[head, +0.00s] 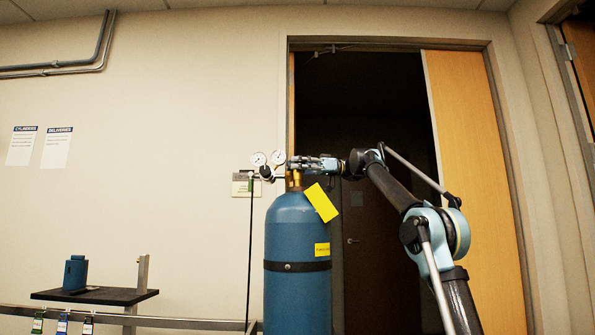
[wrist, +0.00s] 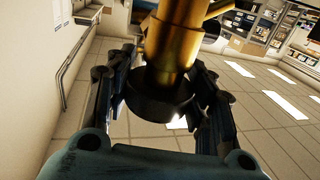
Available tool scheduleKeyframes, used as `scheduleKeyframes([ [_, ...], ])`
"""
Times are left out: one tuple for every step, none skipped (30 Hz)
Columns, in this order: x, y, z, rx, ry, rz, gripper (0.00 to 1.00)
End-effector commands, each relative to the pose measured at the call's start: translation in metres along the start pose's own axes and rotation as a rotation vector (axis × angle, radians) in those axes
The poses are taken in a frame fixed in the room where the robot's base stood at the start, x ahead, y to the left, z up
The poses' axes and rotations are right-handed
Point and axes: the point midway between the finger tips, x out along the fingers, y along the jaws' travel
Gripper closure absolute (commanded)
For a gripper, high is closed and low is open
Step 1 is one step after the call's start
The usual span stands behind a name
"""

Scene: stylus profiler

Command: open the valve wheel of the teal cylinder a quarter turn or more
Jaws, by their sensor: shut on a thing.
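The teal cylinder (head: 296,235) stands upright in the middle of the head view, with a dark strap around it and a yellow tag at its neck. A regulator with two gauges (head: 268,160) sits at its top left. My gripper (head: 296,164) reaches in from the right at the valve on top. In the wrist view the two fingers of my gripper (wrist: 158,100) lie on either side of a dark round valve wheel (wrist: 160,104) and are shut on it. The brass valve body (wrist: 168,45) rises beside the wheel in that view. The wheel's turn angle cannot be told.
A rail runs low along the wall. A black hose (head: 251,250) hangs left of the cylinder. A doorway with a wooden door (head: 475,170) is behind my arm.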

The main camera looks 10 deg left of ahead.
Motion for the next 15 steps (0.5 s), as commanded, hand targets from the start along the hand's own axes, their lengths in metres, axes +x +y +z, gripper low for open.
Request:
scheduleKeyframes([
  [-0.0016,0.0032,-0.0002,0.000,0.003,-0.010,0.75],
  [-0.0015,0.0033,0.0000,0.000,0.003,-0.020,0.75],
  [-0.0015,0.0031,-0.0001,0.000,0.003,-0.031,0.75],
  [-0.0014,0.0028,-0.0001,0.000,0.003,-0.040,0.75],
  [-0.0014,0.0026,-0.0001,0.000,0.003,-0.048,0.75],
  [-0.0014,0.0028,-0.0001,0.000,0.003,-0.056,0.75],
  [-0.0014,0.0027,-0.0001,0.000,0.003,-0.062,0.75],
  [-0.0014,0.0025,-0.0002,0.000,0.003,-0.068,0.75],
  [-0.0013,0.0021,-0.0002,0.000,0.003,-0.075,0.75],
  [-0.0013,0.0020,-0.0002,0.000,0.003,-0.079,0.75],
  [-0.0013,0.0021,-0.0002,0.000,0.003,-0.082,0.75],
  [-0.0013,0.0022,-0.0001,0.000,0.003,-0.085,0.75],
  [-0.0013,0.0022,0.0000,0.000,0.003,-0.087,0.75],
  [-0.0013,0.0023,0.0000,0.000,0.003,-0.089,0.75],
  [-0.0013,0.0023,0.0001,0.000,0.003,-0.091,0.75],
])
